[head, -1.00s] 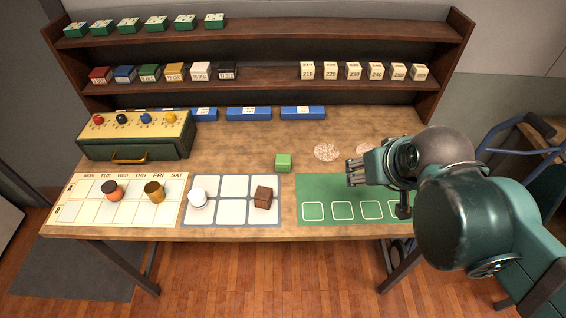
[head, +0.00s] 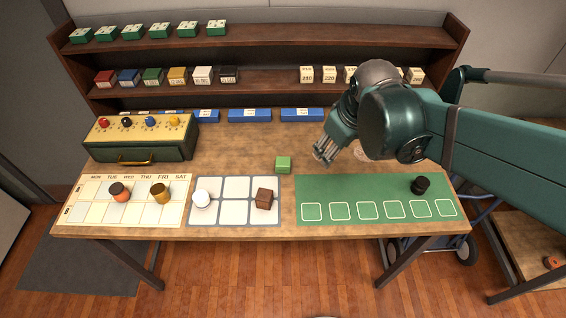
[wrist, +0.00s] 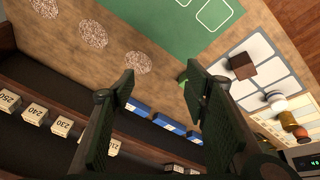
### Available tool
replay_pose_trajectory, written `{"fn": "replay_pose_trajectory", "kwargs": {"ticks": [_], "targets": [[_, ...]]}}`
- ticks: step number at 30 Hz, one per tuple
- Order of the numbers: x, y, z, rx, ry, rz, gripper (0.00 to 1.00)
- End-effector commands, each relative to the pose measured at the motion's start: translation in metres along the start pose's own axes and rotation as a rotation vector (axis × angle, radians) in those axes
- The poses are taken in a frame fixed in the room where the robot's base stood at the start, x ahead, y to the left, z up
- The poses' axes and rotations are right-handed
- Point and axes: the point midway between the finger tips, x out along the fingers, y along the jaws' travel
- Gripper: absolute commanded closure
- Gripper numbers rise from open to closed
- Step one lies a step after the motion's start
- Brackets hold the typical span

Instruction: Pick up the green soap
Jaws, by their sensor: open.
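The green soap is a small green block (head: 283,164) on the bare wood near the middle of the table, just behind the white grid mat. My gripper (head: 322,153) is in the air to the right of the block, fingers pointing down and empty. In the wrist view my open fingers (wrist: 160,88) stand wide apart. A sliver of the green block (wrist: 183,79) shows there beside the right finger, which hides the rest of it.
A green mat (head: 340,190) with white squares and a black object (head: 420,185) lies front right. The white grid mat (head: 236,213) holds a white ball and a brown cube (head: 264,199). A green box (head: 140,152) stands left. Shelves (head: 260,84) and blue boxes (head: 249,115) line the back.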

Motion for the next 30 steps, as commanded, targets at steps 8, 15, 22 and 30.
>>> {"fn": "replay_pose_trajectory", "kwargs": {"ticks": [8, 15, 22, 30], "targets": [[0.015, -0.006, -0.032, -0.157, -0.050, -0.044, 0.54], [0.032, -0.014, -0.056, -0.294, -0.090, -0.085, 0.54], [0.051, -0.024, -0.076, -0.424, -0.125, -0.128, 0.54], [0.077, -0.038, -0.098, -0.577, -0.164, -0.182, 0.54]]}}
